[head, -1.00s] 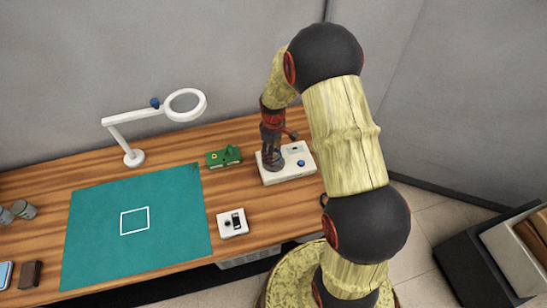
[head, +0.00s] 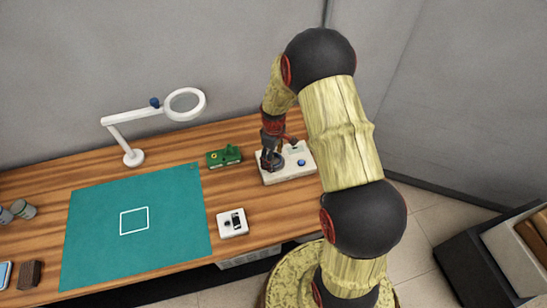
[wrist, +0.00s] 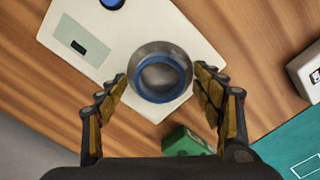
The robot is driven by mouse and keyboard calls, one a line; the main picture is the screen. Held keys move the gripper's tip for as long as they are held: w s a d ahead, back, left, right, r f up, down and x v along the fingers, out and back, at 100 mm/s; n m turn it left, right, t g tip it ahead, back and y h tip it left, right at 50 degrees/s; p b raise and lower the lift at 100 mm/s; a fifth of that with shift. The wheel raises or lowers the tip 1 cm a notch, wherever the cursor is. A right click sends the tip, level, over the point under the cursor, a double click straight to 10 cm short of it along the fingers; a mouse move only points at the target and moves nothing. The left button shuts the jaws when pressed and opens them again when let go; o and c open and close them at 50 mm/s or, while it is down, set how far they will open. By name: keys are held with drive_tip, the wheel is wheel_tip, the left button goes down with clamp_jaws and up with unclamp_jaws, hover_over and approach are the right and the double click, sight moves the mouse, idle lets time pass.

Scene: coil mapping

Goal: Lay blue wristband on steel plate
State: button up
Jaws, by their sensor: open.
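The blue wristband (wrist: 160,98) is a ring lying flat on the round steel plate (wrist: 160,46) in the wrist view. It sits off centre, near the plate's lower edge in the picture. The plate is on top of a white device, and shows as a dark disc (head: 271,166) in the head view. My gripper (wrist: 161,73) is open, with one finger left and one right of the plate, apart from the band. In the head view my gripper (head: 270,146) is just above the plate and partly hides it; the band cannot be made out there.
The white device (head: 288,175) carries a blue knob (head: 301,162) and a small display. A teal mat (head: 95,230) and a magnifier lamp (head: 134,157) are further left.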

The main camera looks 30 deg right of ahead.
drive_tip(key=shift+r, duration=0.1)
wheel_tip(320, 180, up, 12)
wheel_tip(320, 180, up, 10)
drive_tip(key=r+m+t, duration=0.1)
hover_over(274, 162)
drive_tip(key=s+a, duration=0.3)
drive_tip(key=s+a+r+m+t, duration=0.2)
drive_tip(key=s+a+r+m, duration=0.1)
drive_tip(key=s+r, duration=0.4)
drive_tip(key=s+a+r+m+t, duration=0.2)
drive_tip(key=s+a+r, duration=0.3)
drive_tip(key=s, duration=0.9)
wheel_tip(274, 162, up, 3)
drive_tip(key=shift+s+r+m+t+p, duration=0.15)
drive_tip(key=shift+m+t+p, duration=0.15)
drive_tip(key=shift+m+p, duration=0.15)
